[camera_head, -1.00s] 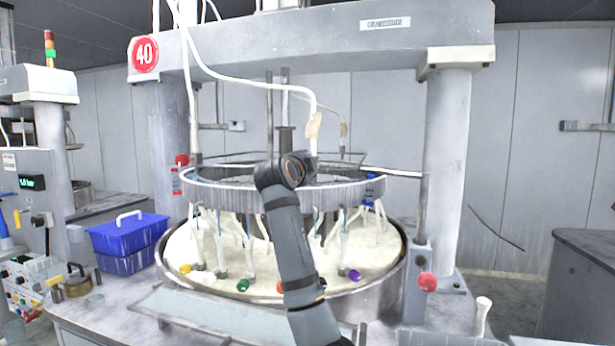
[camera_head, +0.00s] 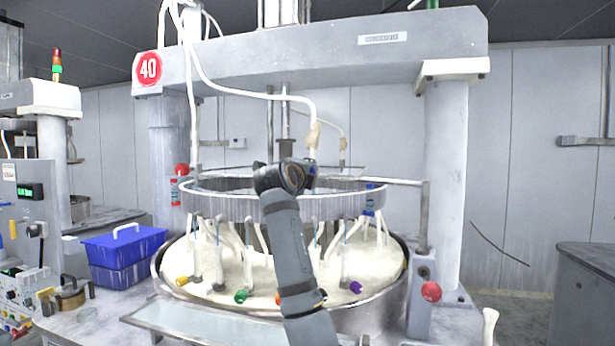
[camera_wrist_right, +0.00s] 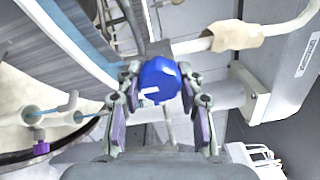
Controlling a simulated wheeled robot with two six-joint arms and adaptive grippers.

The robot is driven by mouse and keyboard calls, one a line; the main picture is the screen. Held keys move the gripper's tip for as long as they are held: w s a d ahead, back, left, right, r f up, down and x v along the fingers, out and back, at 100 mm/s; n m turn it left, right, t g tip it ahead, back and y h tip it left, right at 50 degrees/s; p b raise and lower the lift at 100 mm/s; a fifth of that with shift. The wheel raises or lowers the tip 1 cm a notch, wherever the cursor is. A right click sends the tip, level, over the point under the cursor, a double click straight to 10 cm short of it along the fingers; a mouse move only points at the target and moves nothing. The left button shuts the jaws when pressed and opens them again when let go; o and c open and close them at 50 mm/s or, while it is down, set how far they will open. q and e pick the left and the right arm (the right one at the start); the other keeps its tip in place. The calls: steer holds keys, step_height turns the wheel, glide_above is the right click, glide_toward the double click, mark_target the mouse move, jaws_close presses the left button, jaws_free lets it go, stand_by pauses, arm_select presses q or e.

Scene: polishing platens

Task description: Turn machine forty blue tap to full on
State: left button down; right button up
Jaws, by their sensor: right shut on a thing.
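Machine forty (camera_head: 290,48) stands in front of me, with a red round "40" sign (camera_head: 148,68) on its left top. The blue tap (camera_wrist_right: 160,80) shows in the right wrist view, round, with a small white mark on its front. My right gripper (camera_wrist_right: 160,97) has its fingers on either side of the tap and is shut on it. In the head view my right wrist reaches the middle of the grey ring (camera_head: 235,203) and hides most of the gripper. My left gripper is not in view.
Below the ring is a round white platen (camera_head: 235,265) with several hoses and coloured caps around it. A white pipe (camera_wrist_right: 280,25) with a beige wrap runs close to the tap. A blue bin (camera_head: 122,262) stands at the left, and a red button (camera_head: 431,292) at the right.

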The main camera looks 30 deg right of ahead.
steer(key=shift+f, duration=0.25)
steer(key=o, duration=1.2)
steer(key=shift+s+r, duration=0.1)
steer(key=shift+r, duration=0.05)
steer(key=shift+v, duration=6)
